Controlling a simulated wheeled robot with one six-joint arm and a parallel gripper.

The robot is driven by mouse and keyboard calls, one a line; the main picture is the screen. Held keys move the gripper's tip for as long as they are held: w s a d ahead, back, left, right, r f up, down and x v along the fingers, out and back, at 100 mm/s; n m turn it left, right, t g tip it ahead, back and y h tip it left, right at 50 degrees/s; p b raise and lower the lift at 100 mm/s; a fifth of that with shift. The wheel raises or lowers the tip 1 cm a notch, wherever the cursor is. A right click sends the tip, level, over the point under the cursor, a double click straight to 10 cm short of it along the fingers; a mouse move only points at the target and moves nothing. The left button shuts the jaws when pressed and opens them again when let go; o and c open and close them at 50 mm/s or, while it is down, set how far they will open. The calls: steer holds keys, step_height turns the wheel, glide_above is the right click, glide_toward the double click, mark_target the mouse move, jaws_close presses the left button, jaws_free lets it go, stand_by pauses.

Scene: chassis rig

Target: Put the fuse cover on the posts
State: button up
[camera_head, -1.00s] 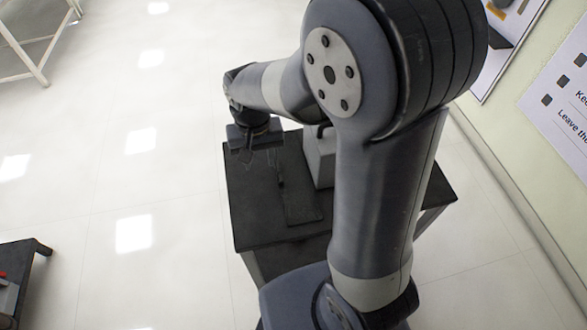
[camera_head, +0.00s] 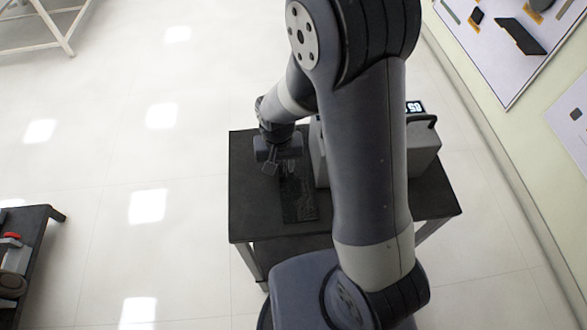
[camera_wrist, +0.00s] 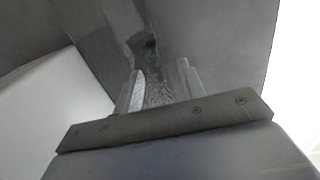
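My gripper (camera_head: 271,168) hangs low over the dark table, above the far end of a dark panel (camera_head: 299,208). In the wrist view my gripper (camera_wrist: 160,88) has its two fingers apart. A clear, glassy, streaked piece (camera_wrist: 159,93) fills the gap between them; it looks like the fuse cover, held in the fingers. Its edges are hard to make out. The panel (camera_wrist: 118,45) also shows beyond the fingers, with a dark mark near their tips. The posts cannot be told apart in either view.
The dark table (camera_head: 262,228) carries a grey case (camera_head: 421,150) with a handle and a lit display, right of the panel and partly behind my arm. Another dark table (camera_head: 35,225) with a red-topped item stands at the left. The floor between is clear.

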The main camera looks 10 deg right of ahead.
steer(key=shift+c, duration=0.5)
jaws_close()
steer(key=shift+r, duration=0.2)
step_height(320, 180, up, 28)
steer(key=b, duration=0.1)
steer(key=shift+f, duration=0.15)
stand_by(0.4)
